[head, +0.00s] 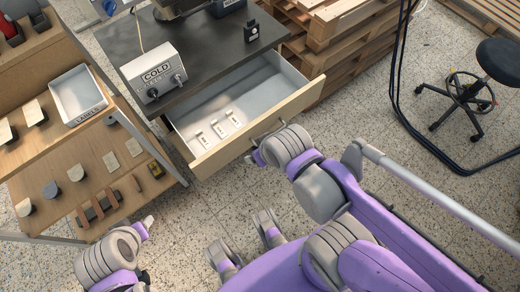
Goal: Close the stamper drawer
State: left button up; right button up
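The stamper drawer (258,125) stands pulled out below the dark table top, with its wooden front facing me. Its grey inside shows several small pale labelled pieces (220,128). A dark handle (268,131) is on the front, partly hidden by my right arm. My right gripper (256,157) is at the drawer front, close beside the handle; I cannot tell whether it touches, or whether its fingers are open or shut. My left gripper (147,224) is low at the left, over the floor and away from the drawer; its finger opening is not clear.
A grey box marked COLD (155,75) stands on the dark table (208,42). At the left, a wooden shelf unit (45,160) holds stamps and a white tray (78,95). Pallets (335,40) stand behind right of the drawer. A black stool (500,62) is far right.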

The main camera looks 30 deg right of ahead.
aim_at(265, 93)
jog(key=k+l+z, duration=0.1)
jog(key=l+z, duration=0.15)
jog(key=z, duration=0.2)
jog(key=k+l+z, duration=0.1)
jog(key=l+z, duration=0.3)
jog(key=i+j+z, duration=0.2)
jog(key=i+l, duration=0.1)
jog(key=i, duration=0.05)
